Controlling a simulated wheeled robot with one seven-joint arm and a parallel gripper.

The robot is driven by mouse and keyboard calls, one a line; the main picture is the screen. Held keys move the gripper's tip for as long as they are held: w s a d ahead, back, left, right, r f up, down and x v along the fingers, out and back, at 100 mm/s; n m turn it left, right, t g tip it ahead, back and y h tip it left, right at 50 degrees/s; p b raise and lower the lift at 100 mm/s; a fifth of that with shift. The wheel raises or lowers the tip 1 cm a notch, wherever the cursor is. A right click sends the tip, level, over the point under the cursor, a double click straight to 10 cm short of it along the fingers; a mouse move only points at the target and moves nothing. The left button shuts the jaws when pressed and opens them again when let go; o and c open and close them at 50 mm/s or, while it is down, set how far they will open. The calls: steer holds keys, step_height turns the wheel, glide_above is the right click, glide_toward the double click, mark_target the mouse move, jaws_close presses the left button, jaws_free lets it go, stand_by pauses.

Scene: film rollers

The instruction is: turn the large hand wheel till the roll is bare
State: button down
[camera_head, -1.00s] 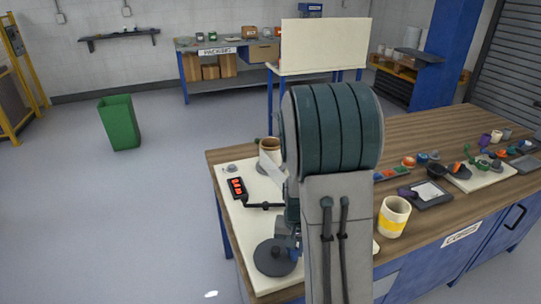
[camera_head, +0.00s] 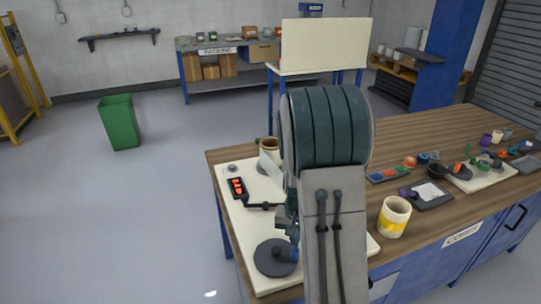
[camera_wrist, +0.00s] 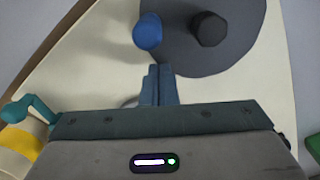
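The large hand wheel (camera_head: 270,260) is a dark grey disc lying flat on a cream board. In the wrist view the wheel (camera_wrist: 245,45) has a black hub and a blue knob (camera_wrist: 147,31) near its rim. My gripper (camera_wrist: 159,84) has its two blue fingers together, with nothing visible between them; the knob stands apart, just beyond the fingertips. In the head view my gripper (camera_head: 293,236) is over the wheel's right side, partly hidden by my arm. The roll (camera_head: 269,145) is behind the wheel with a pale strip of film; my arm hides part of it.
A counter with red digits (camera_head: 237,188) and a small dark crank (camera_head: 264,206) are on the board's left. A cream mug with a yellow band (camera_head: 394,217) stands right of my arm. Trays and small parts lie farther right on the wooden bench (camera_head: 440,135).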

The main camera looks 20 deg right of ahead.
steer(key=shift+w+d, duration=0.25)
steer(key=shift+w, duration=0.3)
steer(key=shift+w+d, duration=0.2)
steer(key=shift+w, duration=0.3)
steer(key=c, duration=2.1)
jaws_free()
steer(key=shift+c, duration=0.2)
steer(key=o, duration=1.7)
steer(key=shift+o, duration=0.2)
steer(key=shift+r, duration=0.1)
step_height(320, 180, up, 7)
steer(key=p, duration=0.5)
